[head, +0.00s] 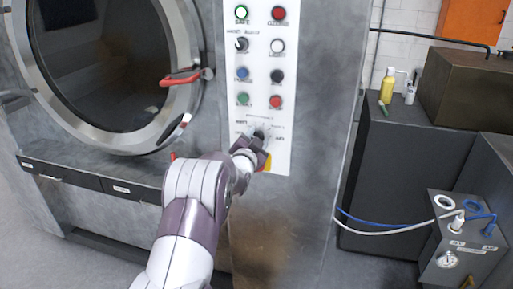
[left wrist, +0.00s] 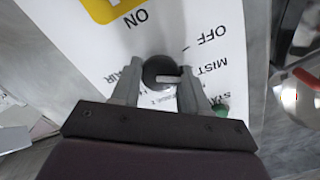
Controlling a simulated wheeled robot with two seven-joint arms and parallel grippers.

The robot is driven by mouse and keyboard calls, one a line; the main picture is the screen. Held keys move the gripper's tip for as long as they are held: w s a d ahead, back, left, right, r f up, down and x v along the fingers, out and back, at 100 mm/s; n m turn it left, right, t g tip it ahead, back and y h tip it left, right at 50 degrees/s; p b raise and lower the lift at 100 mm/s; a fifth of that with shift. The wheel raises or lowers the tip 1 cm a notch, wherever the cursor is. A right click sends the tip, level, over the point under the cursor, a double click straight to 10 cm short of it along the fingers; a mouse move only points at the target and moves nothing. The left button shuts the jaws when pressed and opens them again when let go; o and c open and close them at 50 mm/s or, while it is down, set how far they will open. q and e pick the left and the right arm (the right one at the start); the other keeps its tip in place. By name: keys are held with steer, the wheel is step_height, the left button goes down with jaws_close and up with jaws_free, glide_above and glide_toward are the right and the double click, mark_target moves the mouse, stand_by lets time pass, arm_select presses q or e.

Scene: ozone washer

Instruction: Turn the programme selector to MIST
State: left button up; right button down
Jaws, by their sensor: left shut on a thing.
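The programme selector (head: 259,135) is a small dark round knob low on the white control panel. In the left wrist view the selector (left wrist: 160,74) shows a white pointer line aimed to the right, close to the MIST label (left wrist: 208,70); exact alignment is hard to tell. Labels OFF, MIST and a partly hidden one run down its right side, and AIR is on its left. My left gripper (head: 254,143) is at the panel. In the left wrist view my left gripper (left wrist: 160,88) has one finger on each side of the knob, shut on it. My right gripper is not in view.
Above the selector are several round buttons and lamps on the panel (head: 262,60). A round glass door (head: 95,60) with a red handle (head: 180,77) is at left. A dark cabinet with a yellow bottle (head: 388,86) and a grey box with hoses (head: 462,245) stand at right.

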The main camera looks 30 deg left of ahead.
arm_select(q)
steer(key=shift+f+m+b, duration=0.15)
steer(key=shift+m+b, duration=0.15)
steer(key=shift+m, duration=0.1)
steer(key=shift+d, duration=0.1)
steer(key=o, duration=1)
steer(key=shift+s+d+r, duration=0.1)
steer(key=shift+s+r, duration=0.1)
steer(key=shift+r, duration=0.05)
steer(key=b+v, duration=0.3)
steer(key=v, duration=0.9)
steer(key=shift+s, duration=0.4)
